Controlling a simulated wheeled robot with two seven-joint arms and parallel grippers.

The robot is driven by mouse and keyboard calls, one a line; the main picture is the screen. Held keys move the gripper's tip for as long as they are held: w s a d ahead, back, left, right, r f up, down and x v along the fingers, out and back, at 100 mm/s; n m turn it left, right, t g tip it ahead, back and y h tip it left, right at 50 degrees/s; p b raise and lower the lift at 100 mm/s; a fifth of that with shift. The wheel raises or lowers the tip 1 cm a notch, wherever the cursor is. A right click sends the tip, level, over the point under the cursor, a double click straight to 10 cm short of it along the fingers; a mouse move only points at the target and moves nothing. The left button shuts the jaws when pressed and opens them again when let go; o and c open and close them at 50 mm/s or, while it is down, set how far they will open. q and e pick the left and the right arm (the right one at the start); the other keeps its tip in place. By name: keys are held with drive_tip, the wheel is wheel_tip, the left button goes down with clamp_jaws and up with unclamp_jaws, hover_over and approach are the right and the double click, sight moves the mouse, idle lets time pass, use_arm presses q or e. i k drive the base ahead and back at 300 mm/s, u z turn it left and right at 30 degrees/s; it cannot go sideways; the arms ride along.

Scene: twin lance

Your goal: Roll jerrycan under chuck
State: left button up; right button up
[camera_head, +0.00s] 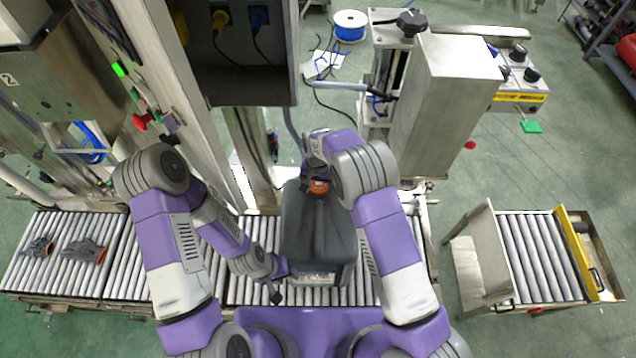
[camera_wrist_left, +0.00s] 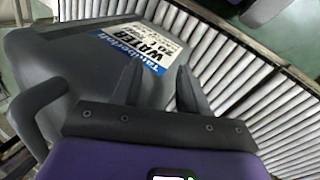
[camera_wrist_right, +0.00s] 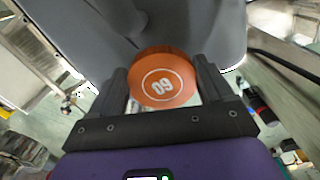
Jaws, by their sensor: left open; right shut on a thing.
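The dark grey jerrycan (camera_head: 325,240) stands on the roller conveyor (camera_head: 256,236), with a white-and-blue label on its side, seen in the left wrist view (camera_wrist_left: 140,46). Its orange cap (camera_head: 319,187), marked 60, fills the middle of the right wrist view (camera_wrist_right: 163,82). My right gripper (camera_head: 318,174) is shut on the cap, one finger on each side. My left gripper (camera_head: 280,278) is open and low beside the jerrycan's near left side; its fingers (camera_wrist_left: 160,84) point toward the labelled side, and contact cannot be told. I cannot make out the chuck; my right arm and the machine may hide it.
A steel machine column (camera_head: 440,105) stands behind the conveyor at right. A dark cabinet (camera_head: 245,60) overhangs at back left. Gloves (camera_head: 85,250) lie on the left rollers. A separate roller cart (camera_head: 535,258) with a yellow edge stands at right, across a floor gap.

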sight(319, 237)
drive_tip(key=k, duration=1)
